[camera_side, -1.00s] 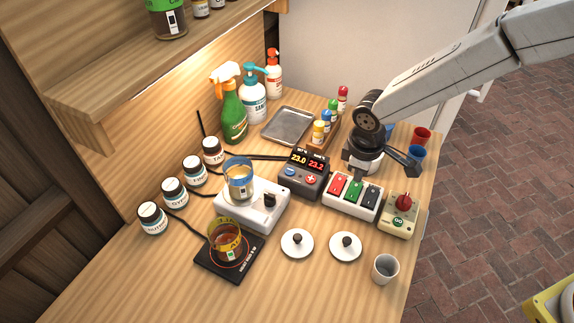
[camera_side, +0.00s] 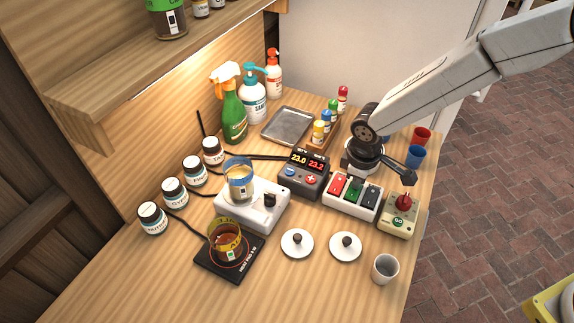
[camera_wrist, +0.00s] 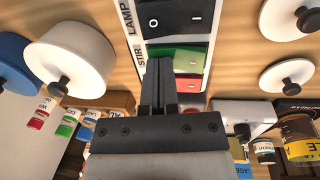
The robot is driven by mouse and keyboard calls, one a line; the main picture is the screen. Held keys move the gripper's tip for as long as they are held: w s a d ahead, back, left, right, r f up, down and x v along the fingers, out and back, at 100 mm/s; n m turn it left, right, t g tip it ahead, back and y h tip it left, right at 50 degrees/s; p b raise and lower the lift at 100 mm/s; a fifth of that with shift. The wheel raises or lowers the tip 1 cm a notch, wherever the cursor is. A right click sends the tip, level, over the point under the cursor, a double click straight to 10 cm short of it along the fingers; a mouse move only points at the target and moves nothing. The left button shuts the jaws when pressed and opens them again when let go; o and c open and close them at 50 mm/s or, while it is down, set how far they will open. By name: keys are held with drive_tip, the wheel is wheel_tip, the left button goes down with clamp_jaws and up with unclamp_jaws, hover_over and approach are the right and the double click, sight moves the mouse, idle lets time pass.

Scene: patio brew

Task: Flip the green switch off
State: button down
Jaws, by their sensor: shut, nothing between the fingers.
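The white switch box (camera_side: 337,207) stands on the bench in the side view, with red (camera_side: 338,184), green (camera_side: 354,191) and black rockers in a row. In the wrist view the green switch (camera_wrist: 185,56) lies just ahead of my fingers, beside the label "STIR". My gripper (camera_wrist: 159,62) is shut and empty. Its fingertips overlap the left end of the green switch in the wrist view; I cannot tell whether they touch it. In the side view my wrist hangs right above the box and hides most of the fingers.
A controller with red digits (camera_side: 304,177) stands left of the box. A cream box with a red knob (camera_side: 403,202) is to the right. A white stirrer (camera_side: 262,217) with a beaker, two lids and a grey cup (camera_side: 385,268) stand in front. Dropper bottles stand behind.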

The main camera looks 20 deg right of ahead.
drive_tip(key=shift+s+a, duration=0.1)
drive_tip(key=shift+s, duration=0.05)
drive_tip(key=shift+s+a+r, duration=0.2)
drive_tip(key=shift+s+a, duration=0.2)
drive_tip(key=shift+r, duration=0.15)
idle(0.5)
wheel_tip(320, 180, up, 14)
drive_tip(key=w+d, duration=0.1)
idle(0.6)
drive_tip(key=shift+d+f, duration=0.15)
drive_tip(key=shift+f, duration=0.05)
drive_tip(key=s+d+f+m+t+y, duration=0.1)
drive_tip(key=s+d+f+m, duration=0.3)
drive_tip(key=s+d+m, duration=0.5)
drive_tip(key=s+d, duration=0.5)
drive_tip(key=d, duration=0.3)
drive_tip(key=shift+d+f+t, duration=0.2)
drive_tip(key=shift+d+t, duration=0.05)
drive_tip(key=shift+t, duration=0.05)
